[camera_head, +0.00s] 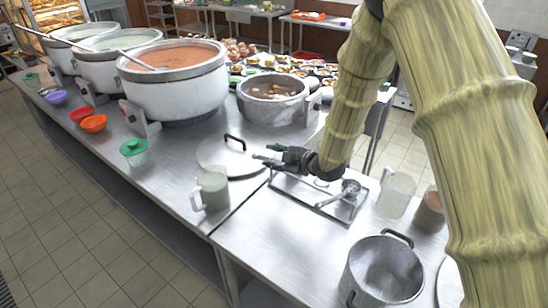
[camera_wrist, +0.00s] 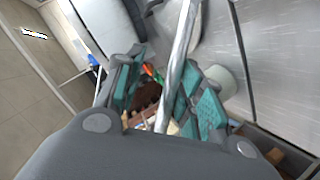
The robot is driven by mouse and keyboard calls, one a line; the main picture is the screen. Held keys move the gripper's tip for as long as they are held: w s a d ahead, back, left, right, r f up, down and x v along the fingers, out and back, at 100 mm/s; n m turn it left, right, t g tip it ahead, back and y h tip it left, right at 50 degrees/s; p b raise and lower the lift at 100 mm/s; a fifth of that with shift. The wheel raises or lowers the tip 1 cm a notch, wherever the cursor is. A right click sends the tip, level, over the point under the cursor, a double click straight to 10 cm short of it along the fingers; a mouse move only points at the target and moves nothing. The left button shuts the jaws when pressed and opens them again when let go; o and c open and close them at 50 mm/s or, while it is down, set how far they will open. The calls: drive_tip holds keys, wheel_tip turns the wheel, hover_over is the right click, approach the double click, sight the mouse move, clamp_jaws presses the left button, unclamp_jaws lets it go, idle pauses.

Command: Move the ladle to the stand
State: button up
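A small steel ladle (camera_head: 334,199) lies on a shallow rectangular metal tray or stand (camera_head: 290,186) at the front of the table, its bowl toward the right. My gripper (camera_head: 264,158) is above and left of the ladle, pointing left near the right edge of a round lid (camera_head: 228,158). Its fingers look apart, with teal pads in the wrist view (camera_wrist: 165,85). A bright metal bar (camera_wrist: 178,65) crosses the gap there; I cannot tell what it is or whether it touches the fingers. Longer ladle handles (camera_head: 140,60) lean in the big pots.
A stockpot with orange contents (camera_head: 173,80) and a smaller pot (camera_head: 272,98) stand behind. A greenish mug (camera_head: 212,190) is left of the tray. A clear pitcher (camera_head: 396,194), a brown cup (camera_head: 430,212) and an empty pot (camera_head: 384,270) stand right. Table space before the tray is clear.

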drive_tip(key=v, duration=1.1)
drive_tip(key=shift+s+d+r, duration=0.15)
drive_tip(key=shift+s+d, duration=0.05)
